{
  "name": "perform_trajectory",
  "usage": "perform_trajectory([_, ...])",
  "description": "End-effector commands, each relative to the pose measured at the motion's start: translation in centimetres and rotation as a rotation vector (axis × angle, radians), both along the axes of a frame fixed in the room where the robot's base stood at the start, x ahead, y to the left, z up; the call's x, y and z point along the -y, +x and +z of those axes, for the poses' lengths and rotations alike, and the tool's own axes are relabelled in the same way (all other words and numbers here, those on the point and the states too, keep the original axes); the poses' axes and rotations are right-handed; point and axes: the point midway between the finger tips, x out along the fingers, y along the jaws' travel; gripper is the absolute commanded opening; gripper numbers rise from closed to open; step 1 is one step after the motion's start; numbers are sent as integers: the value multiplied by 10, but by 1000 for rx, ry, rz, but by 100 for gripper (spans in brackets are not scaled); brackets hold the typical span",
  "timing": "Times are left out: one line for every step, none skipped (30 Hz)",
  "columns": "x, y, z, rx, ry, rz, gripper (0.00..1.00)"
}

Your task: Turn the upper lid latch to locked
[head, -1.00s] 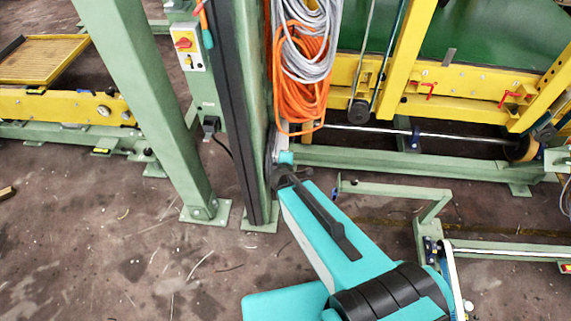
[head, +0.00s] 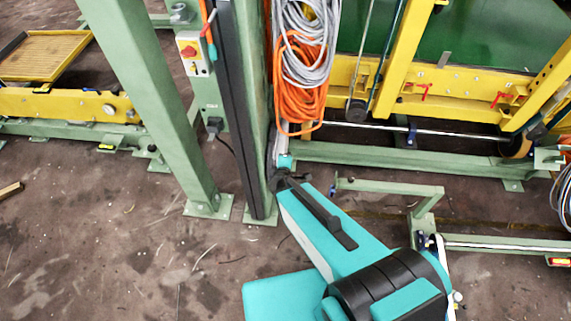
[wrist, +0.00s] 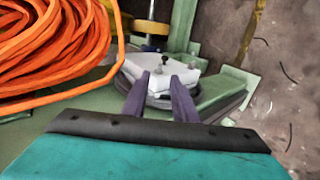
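My gripper (wrist: 159,80) shows in the wrist view as two purple fingers standing apart with nothing between them. A white block on a grey base (wrist: 185,73) lies beyond the fingertips; I cannot tell whether they touch. In the head view my teal arm (head: 318,232) reaches up and left to the foot of the cable post; its fingers cannot be made out there. I cannot identify the upper lid latch for certain. Two small red handles, left (head: 424,91) and right (head: 501,98), sit on the yellow beam (head: 463,78), well away from the arm's end.
Orange cable (head: 300,85) and grey cable (head: 308,15) hang on the green post; the orange coil (wrist: 55,45) is close left of the gripper. A red-yellow switch (head: 189,50) and green column (head: 150,95) stand left. A low green frame (head: 385,188) is right; lower-left floor is clear.

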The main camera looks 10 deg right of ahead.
Motion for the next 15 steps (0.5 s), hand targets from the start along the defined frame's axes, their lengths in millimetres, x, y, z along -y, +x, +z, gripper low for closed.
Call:
perform_trajectory([-1, -2, 5, -2, -2, 0, 26])
perform_trajectory([-1, -4, 6, -2, -2, 0, 26])
perform_trajectory([-1, -5, 7, -2, -1, 0, 26])
perform_trajectory([-2, -6, 8, -1, -1, 0, 26])
perform_trajectory([-2, -7, 9, -2, -2, 0, 26])
perform_trajectory([-2, -9, 11, -2, -2, 0, 26])
perform_trajectory([-3, -10, 12, -2, -2, -1, 26])
perform_trajectory([-3, -11, 12, -2, -2, -1, 26])
perform_trajectory([-4, -12, 14, -2, -2, 0, 26])
perform_trajectory([-4, -14, 15, -2, -2, 0, 26])
perform_trajectory([-4, -15, 15, -2, -2, -1, 26])
perform_trajectory([-5, -16, 17, -2, -2, -1, 26])
perform_trajectory([-5, -18, 18, -2, -2, 0, 26])
perform_trajectory([-6, -19, 19, -2, -2, 0, 26])
perform_trajectory([-6, -20, 20, -1, -1, 1, 26])
